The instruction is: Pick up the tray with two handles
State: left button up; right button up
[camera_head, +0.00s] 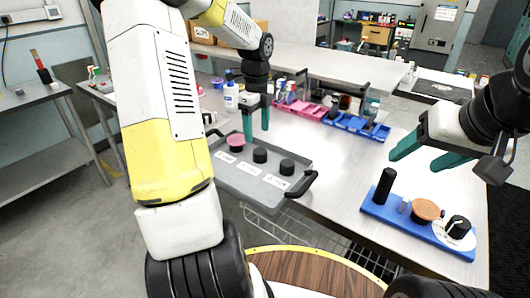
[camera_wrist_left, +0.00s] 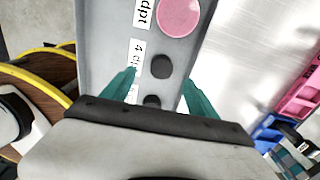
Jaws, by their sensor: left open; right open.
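The grey tray (camera_head: 240,181) lies on the table's near left edge, with a black handle (camera_head: 302,184) at its near right end and another (camera_head: 212,131) at its far left end. It holds a pink-topped item (camera_head: 236,142) and black knobs (camera_head: 287,167), with white labels. My left gripper (camera_head: 257,130) is open and empty above the tray's far side. In the left wrist view, its teal fingers (camera_wrist_left: 158,92) spread over the tray (camera_wrist_left: 95,65) and its black knobs (camera_wrist_left: 160,66). My right gripper (camera_head: 420,160) is open and empty over the table's right side, away from the tray.
A blue board (camera_head: 385,211) with a black cylinder (camera_head: 383,186) and an orange-brown disc (camera_head: 426,210) lies right of the tray. Blue (camera_head: 357,125) and pink (camera_head: 301,109) bins stand behind, near a white bottle (camera_head: 231,97). The table (camera_head: 335,175) is clear between tray and board.

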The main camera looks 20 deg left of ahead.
aim_at(260, 151)
pick_arm(q)
jog(key=f, duration=0.7)
jog(key=shift+w+d+f, duration=0.15)
jog(key=shift+d+f, duration=0.2)
jog(key=shift+d, duration=0.05)
grip_shut()
